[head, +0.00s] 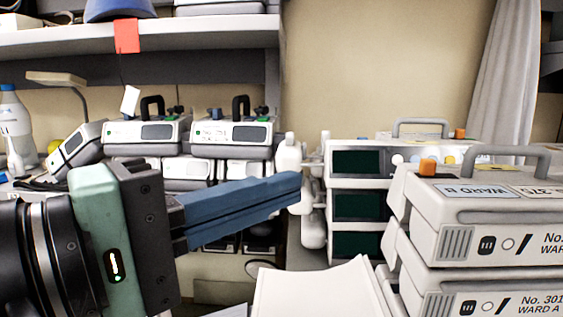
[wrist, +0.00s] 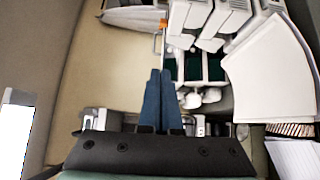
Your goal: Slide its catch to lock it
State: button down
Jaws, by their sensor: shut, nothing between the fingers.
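My gripper (head: 297,186) is shut and empty, its blue fingers together and pointing right in the head view. In the wrist view the fingers (wrist: 160,73) point up toward the pump stack. A rack of white pumps with dark green screens (head: 357,163) stands beyond the fingertips, right of them. White rounded clamp-like parts (head: 289,156) are at its left side, close to the fingertips; I cannot tell whether they touch. Orange blocks sit on top of the nearer pump (head: 427,167) and a farther one (head: 459,133). Which part is the catch is not clear.
Large labelled pumps (head: 485,225) with grey handles are stacked at the right front. White paper (head: 320,290) lies at the bottom centre. More pumps (head: 233,135) stand on the left under a shelf (head: 170,36). A grey curtain (head: 505,75) hangs at the right. The wall's middle is bare.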

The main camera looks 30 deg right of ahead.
jog(key=p, duration=0.4)
send_near(427, 167)
jog(key=w+d, duration=0.2)
jog(key=w, duration=0.3)
jog(key=d, duration=0.1)
jog(key=s+d+p, duration=0.2)
jog(key=d, duration=0.1)
jog(key=shift+d+r, duration=0.1)
